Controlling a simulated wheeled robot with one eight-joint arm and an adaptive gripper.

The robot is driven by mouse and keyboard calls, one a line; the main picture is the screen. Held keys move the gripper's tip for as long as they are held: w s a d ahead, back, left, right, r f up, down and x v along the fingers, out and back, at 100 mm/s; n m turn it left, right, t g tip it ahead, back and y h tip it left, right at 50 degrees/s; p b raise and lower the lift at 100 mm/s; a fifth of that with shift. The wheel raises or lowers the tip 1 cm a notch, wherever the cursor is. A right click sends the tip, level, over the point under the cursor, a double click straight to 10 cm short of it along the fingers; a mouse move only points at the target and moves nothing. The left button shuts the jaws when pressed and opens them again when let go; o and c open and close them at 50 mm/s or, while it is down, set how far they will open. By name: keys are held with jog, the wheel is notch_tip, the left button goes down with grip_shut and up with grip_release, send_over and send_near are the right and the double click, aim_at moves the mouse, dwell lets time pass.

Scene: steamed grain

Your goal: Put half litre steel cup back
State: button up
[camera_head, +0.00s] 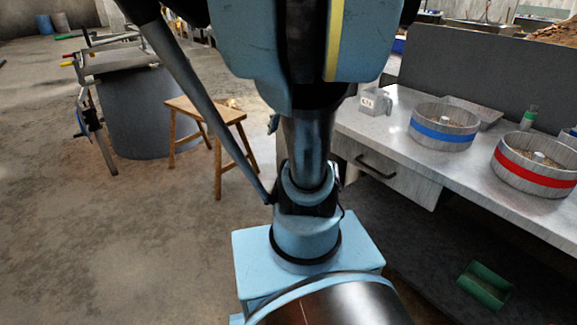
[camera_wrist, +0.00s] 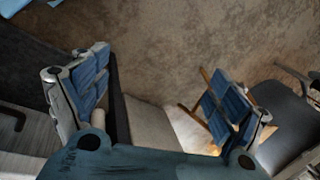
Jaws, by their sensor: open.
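A small grey metal vessel with a pale label (camera_head: 375,102) stands at the left end of the grey counter (camera_head: 400,128) in the head view. It may be the half litre steel cup, but it is too small to be sure. My gripper (camera_wrist: 155,72) shows in the wrist view with its two blue-padded fingers wide apart and nothing between them. It faces the bare floor. I cannot make out the gripper in the head view, where my own arm fills the middle. No cup shows clearly in the wrist view.
A blue-banded round container (camera_head: 444,126) and a red-banded one (camera_head: 535,165) stand on the counter, with a shallow tray (camera_head: 474,108) behind. A wooden stool (camera_head: 207,108) and a dark drum (camera_head: 145,112) stand left. A green box (camera_head: 486,284) lies under the counter. The left floor is open.

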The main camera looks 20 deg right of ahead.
jog(key=s+a+f+n+h, duration=0.1)
jog(key=s+f+n+h, duration=0.1)
jog(key=s+f+n, duration=0.4)
jog(key=shift+s+a+n+h, duration=0.3)
jog(key=shift+s+a+n, duration=0.15)
jog(key=shift+n, duration=0.75)
